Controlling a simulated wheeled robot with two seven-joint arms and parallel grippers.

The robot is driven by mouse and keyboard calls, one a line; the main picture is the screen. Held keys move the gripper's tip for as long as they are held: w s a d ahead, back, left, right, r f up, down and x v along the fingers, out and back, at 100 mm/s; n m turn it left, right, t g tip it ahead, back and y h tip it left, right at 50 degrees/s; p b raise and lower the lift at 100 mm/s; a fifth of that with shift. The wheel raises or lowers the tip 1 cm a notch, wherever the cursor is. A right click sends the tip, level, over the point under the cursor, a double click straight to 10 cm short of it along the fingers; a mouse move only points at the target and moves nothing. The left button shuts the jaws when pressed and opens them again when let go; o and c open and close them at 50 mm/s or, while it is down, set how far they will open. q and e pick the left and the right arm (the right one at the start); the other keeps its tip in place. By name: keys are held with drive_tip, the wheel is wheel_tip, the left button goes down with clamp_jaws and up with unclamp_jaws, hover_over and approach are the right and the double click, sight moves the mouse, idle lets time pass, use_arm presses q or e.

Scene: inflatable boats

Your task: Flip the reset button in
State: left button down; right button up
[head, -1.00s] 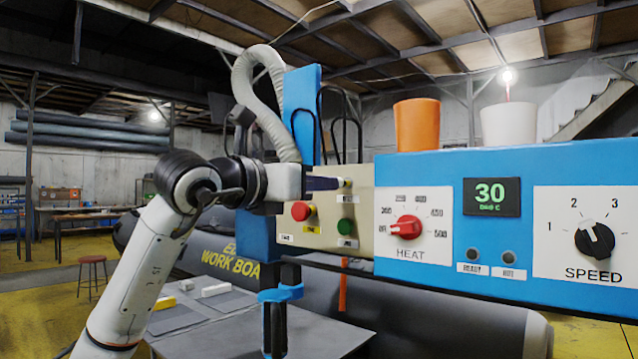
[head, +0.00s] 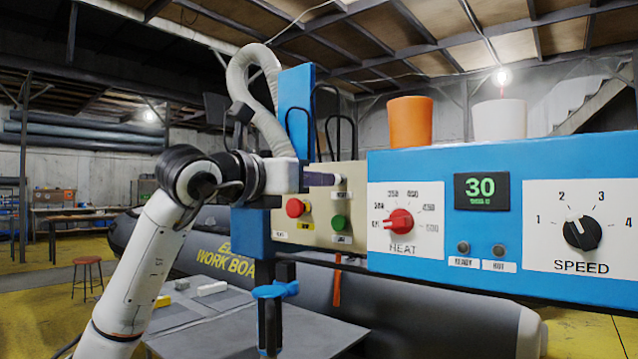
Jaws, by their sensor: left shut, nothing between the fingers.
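The beige control panel (head: 315,234) is on the machine, left of the blue heat and speed housing. A small label (head: 342,195), too small to read with certainty, sits near its top right. My left gripper (head: 330,180) is shut and empty, pointing right, with its tips just above that label. The tips cover the spot where a reset button could be, so I cannot see the button or tell its position. Below are a red button (head: 296,208) and a green button (head: 340,222), each with a label. My right gripper is not in view.
The blue housing (head: 450,165) carries a red heat knob (head: 399,222), a display reading 30 (head: 481,191) and a black speed knob (head: 580,233). An orange cup (head: 409,122) and a white cup (head: 499,121) stand on top. A grey inflatable boat (head: 440,317) lies behind and below.

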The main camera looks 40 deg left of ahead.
use_arm(q)
drive_tip(key=s+b, duration=0.2)
drive_tip(key=s, duration=1.1)
drive_tip(key=shift+s, duration=0.2)
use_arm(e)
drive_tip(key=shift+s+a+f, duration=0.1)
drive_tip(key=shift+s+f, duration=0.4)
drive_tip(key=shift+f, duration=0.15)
use_arm(q)
drive_tip(key=shift+a, duration=0.1)
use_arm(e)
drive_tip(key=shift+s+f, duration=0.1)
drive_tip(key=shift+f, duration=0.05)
